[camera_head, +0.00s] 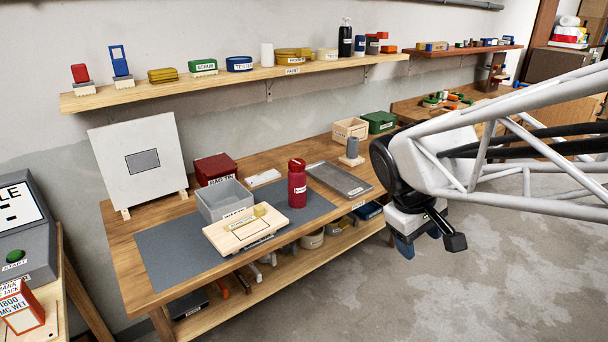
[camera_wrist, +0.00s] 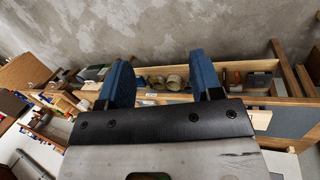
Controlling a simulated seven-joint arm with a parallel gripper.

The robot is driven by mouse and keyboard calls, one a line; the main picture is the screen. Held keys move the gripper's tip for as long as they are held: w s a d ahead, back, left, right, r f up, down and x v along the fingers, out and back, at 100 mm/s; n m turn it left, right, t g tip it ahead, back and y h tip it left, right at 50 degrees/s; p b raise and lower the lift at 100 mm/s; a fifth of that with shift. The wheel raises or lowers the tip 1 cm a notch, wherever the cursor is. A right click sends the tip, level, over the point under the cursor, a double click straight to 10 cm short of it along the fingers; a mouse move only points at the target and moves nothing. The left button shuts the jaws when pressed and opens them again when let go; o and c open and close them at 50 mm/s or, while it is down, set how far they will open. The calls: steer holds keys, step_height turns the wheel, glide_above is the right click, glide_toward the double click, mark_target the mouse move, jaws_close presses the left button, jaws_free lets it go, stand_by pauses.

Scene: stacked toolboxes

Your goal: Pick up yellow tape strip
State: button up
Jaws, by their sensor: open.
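A pale wooden board (camera_head: 233,241) lies on the bench's grey mat. On it is a small yellow strip (camera_head: 240,224) with a label, which looks like the yellow tape strip. A short yellow roll or disc (camera_head: 260,210) sits at its far end. My gripper (camera_head: 418,244) is in front of the bench's right end, over the floor, well apart from the board. In the wrist view my gripper (camera_wrist: 158,62) has its two blue fingers spread, with nothing held between them. I cannot make out the yellow strip in the wrist view.
A grey bin (camera_head: 222,202) stands behind the board, and a red bottle (camera_head: 297,184) stands to its right. A grey tray (camera_head: 338,179) lies farther right. The left part of the mat (camera_head: 175,255) is clear. A wall shelf (camera_head: 230,79) with several items runs above the bench.

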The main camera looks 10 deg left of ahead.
steer(key=w+a+f+n+h, duration=0.2)
steer(key=w+a+n, duration=0.3)
steer(key=w+a, duration=0.45)
steer(key=n+t+h, duration=0.4)
steer(key=n+t, duration=0.4)
steer(key=n, duration=0.7)
glide_toward(255, 208)
steer(key=shift+x, duration=1.25)
steer(key=shift+w, duration=0.1)
steer(key=shift+x, duration=1.25)
steer(key=shift+x, duration=2.6)
